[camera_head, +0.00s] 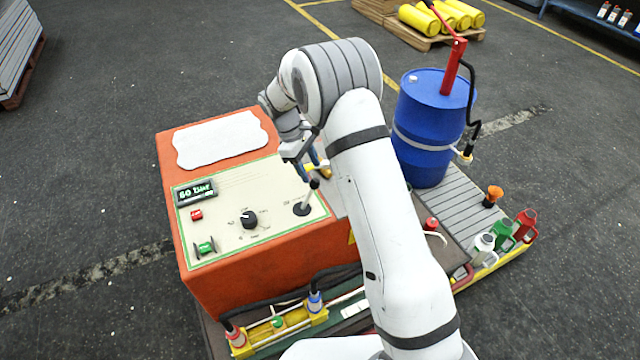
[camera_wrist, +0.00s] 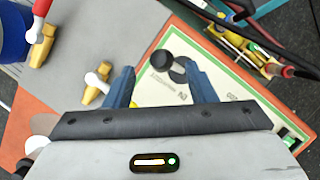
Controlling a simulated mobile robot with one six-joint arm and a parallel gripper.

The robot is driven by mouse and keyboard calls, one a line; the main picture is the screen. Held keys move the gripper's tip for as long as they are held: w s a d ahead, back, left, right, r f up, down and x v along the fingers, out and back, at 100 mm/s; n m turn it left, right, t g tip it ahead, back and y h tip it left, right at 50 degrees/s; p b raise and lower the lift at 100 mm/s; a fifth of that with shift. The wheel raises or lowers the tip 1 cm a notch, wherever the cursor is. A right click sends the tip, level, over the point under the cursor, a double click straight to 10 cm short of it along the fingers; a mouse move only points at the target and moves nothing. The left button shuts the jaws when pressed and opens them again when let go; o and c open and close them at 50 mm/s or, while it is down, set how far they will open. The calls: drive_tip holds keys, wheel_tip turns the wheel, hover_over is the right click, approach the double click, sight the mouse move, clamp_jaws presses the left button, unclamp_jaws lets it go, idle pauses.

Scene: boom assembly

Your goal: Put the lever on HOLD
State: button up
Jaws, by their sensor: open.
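The lever (camera_head: 307,197) is a thin light shaft with a dark ball on top and a round black base on the cream panel (camera_head: 233,191) of the orange console. It leans slightly to the right in the head view. My gripper (camera_head: 312,162) is open above and behind the lever's ball, apart from it in that view. In the wrist view my gripper (camera_wrist: 160,82) has its two blue fingers spread, with the dark round lever parts (camera_wrist: 164,60) beyond and near the right finger. The position labels by the lever are too small to read.
The panel also has a black knob (camera_head: 249,219), a display (camera_head: 195,192), a red button (camera_head: 196,214) and a green switch (camera_head: 205,247). A blue drum (camera_head: 425,125) with a red pump stands at right. Yellow valve handles (camera_wrist: 96,92) lie left of the fingers.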

sight(317, 187)
drive_tip(key=x, duration=0.3)
drive_tip(key=p+x, duration=0.1)
drive_tip(key=x, duration=0.4)
drive_tip(key=shift+w+a+f+p, duration=0.25)
drive_tip(key=shift+f+p, duration=0.1)
drive_tip(key=shift+f, duration=0.15)
drive_tip(key=shift+c, duration=0.5)
drive_tip(key=shift+r, duration=0.1)
clamp_jaws()
